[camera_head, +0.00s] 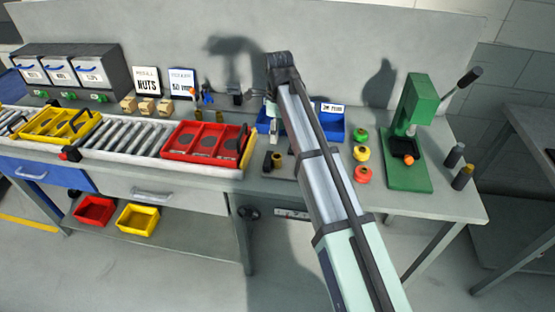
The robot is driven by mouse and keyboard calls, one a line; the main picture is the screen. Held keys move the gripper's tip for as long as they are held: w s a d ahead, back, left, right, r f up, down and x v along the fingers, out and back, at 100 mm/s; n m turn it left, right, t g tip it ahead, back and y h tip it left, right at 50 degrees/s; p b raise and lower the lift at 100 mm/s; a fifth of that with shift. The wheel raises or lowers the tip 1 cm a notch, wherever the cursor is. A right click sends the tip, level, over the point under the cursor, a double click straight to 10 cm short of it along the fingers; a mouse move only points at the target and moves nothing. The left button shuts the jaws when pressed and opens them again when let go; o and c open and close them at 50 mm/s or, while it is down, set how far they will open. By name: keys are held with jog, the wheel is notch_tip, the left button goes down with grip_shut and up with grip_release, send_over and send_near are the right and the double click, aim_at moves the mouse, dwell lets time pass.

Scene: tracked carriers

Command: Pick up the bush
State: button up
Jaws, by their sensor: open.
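No part can be told for sure as the bush. A small dark cylindrical piece with a tan side (276,160) stands on a grey fixture plate on the bench, just left of my forearm. Blue bins (333,122) stand behind it, and what they hold is too small or too hidden to tell. My arm reaches from the bottom right up to a dark bent joint above the bench, in front of the blue bins.
A red carrier tray (207,166) and a yellow carrier (60,142) sit on the roller track (122,137) at the left. Green, yellow and red knobs (362,154) stand right of my arm, beside a green lever press (422,101). Two dark-topped cylinders (462,178) stand further right.

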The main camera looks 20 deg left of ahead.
aim_at(277, 156)
notch_tip(277, 156, down, 7)
jog(key=shift+p, duration=0.75)
jog(key=shift+s+a+f+p, duration=0.15)
jog(key=shift+f+p, duration=0.9)
jog(key=shift+f, duration=1.65)
jog(key=shift+c, duration=0.3)
grip_shut()
